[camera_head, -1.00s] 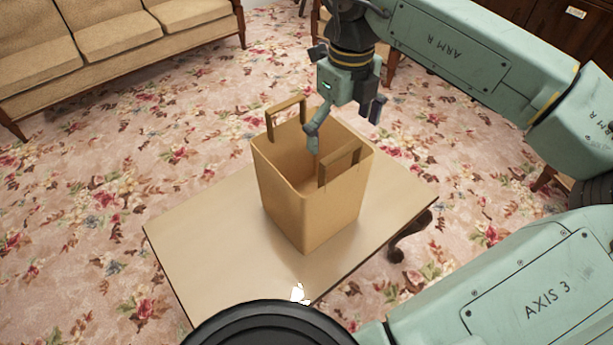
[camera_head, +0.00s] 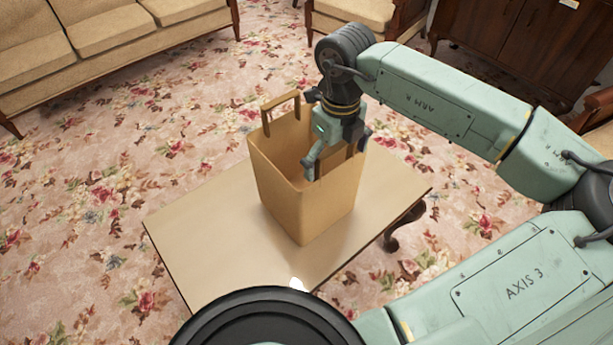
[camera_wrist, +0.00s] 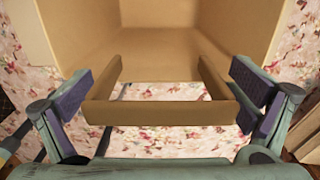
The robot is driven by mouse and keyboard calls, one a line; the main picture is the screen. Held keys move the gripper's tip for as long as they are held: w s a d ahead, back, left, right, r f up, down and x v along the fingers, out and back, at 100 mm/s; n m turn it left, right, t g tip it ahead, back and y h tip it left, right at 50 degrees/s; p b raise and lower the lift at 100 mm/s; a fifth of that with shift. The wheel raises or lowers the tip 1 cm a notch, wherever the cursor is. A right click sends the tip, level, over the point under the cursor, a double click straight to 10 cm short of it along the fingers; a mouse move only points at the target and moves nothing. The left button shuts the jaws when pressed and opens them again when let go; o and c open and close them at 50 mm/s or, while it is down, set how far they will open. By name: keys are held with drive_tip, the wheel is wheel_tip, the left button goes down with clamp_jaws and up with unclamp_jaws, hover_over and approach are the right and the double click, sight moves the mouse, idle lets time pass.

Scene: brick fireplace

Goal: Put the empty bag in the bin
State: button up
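A tan paper bag (camera_head: 300,205) stands upright and open-topped on a small table, with one handle raised at its far left rim and the other at its right rim. My gripper (camera_head: 335,160) is at the right-hand handle, low over the bag's rim. In the wrist view, the bag (camera_wrist: 160,50) looks empty where its inside shows. The near handle (camera_wrist: 160,113) lies between my two widely spread fingers (camera_wrist: 160,95), which look open and not closed on it. The head view hides much of this handle behind my gripper. No bin is in view.
A beige sofa (camera_head: 110,40), an armchair (camera_head: 355,12) and a dark wooden cabinet (camera_head: 520,45) stand beyond open floral carpet (camera_head: 120,160).

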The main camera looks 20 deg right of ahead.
drive_tip(key=c, duration=1.4)
